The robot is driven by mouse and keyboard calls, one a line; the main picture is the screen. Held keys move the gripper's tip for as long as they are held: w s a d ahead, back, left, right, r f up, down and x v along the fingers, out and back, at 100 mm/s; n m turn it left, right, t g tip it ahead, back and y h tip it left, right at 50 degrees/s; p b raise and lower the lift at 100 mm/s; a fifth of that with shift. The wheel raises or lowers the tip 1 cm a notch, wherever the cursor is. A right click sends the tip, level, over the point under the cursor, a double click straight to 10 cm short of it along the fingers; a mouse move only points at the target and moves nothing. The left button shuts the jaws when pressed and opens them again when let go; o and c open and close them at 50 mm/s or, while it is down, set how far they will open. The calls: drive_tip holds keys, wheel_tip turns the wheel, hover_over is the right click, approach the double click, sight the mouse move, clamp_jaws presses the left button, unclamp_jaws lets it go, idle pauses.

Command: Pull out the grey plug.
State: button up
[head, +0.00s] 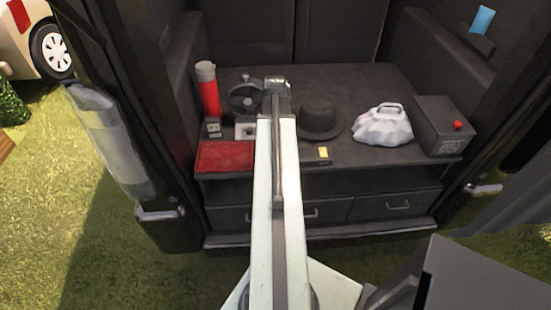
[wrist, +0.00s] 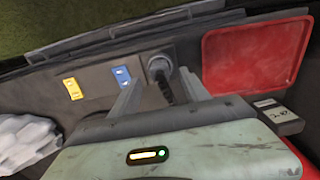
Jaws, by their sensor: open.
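The grey plug (wrist: 159,66) shows in the wrist view as a round grey head at a dark panel, with a dark ribbed cable running from it toward my gripper. My gripper (wrist: 160,84) is open, with one finger on each side of the cable and plug. I cannot tell whether either finger touches it.
Beside the plug are a blue switch (wrist: 121,74), a yellow switch (wrist: 73,88) and a red tray (wrist: 255,55). The shelf also holds a red flask (head: 208,92), black hat (head: 320,120), white bag (head: 383,127) and dark box (head: 440,125).

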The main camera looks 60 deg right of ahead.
wheel_tip(320, 180, down, 5)
drive_tip(key=b, duration=0.3)
drive_tip(key=shift+r, duration=0.15)
drive_tip(key=shift+c, duration=0.3)
idle(0.3)
clamp_jaws()
drive_tip(key=shift+r, duration=0.2)
drive_tip(key=shift+r+p, duration=2.85)
drive_tip(key=shift+r, duration=0.05)
